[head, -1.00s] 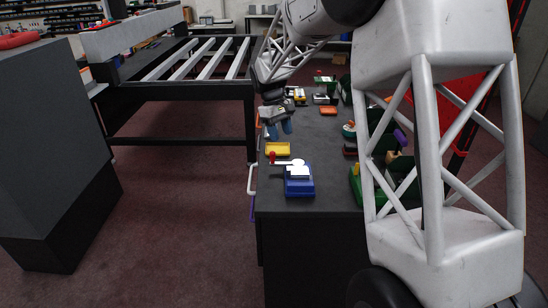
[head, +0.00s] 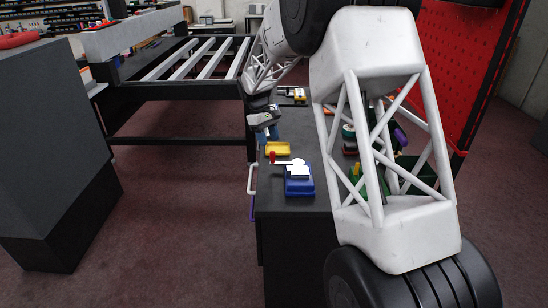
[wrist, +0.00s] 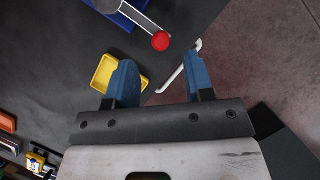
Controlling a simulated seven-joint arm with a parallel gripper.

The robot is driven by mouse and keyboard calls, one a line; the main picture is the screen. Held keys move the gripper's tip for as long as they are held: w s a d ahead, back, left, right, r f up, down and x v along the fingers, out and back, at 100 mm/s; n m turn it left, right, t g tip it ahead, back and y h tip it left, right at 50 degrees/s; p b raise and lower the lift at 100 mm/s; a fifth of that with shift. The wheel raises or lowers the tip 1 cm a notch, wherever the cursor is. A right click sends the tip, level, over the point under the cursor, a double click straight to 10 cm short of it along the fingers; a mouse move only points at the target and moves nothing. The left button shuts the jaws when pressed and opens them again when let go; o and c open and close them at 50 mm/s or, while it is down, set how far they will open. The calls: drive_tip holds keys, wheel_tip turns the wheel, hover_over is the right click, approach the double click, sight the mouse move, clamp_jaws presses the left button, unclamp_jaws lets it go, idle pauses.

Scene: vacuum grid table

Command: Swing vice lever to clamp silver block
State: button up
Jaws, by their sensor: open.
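The blue vice (head: 299,188) sits near the front left edge of the dark table, with a pale block-like part (head: 299,173) on top; I cannot clearly separate the silver block from the vice parts. The lever (head: 283,162) points left and ends in a red knob (head: 272,157). In the wrist view the red knob (wrist: 161,41) and lever (wrist: 138,18) lie beyond my fingertips, and only a corner of the blue vice (wrist: 118,14) shows. My gripper (wrist: 158,80) is open and empty, its blue fingers apart. In the head view my gripper (head: 270,131) hangs behind the knob, not touching it.
A yellow tray (head: 278,149) lies behind the vice; it also shows beside my left finger in the wrist view (wrist: 103,72). A white handle (head: 251,179) juts from the table's left side. Several bins and parts stand farther right, partly behind my arm.

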sight(272, 152)
drive_tip(key=shift+x, duration=3.85)
clamp_jaws()
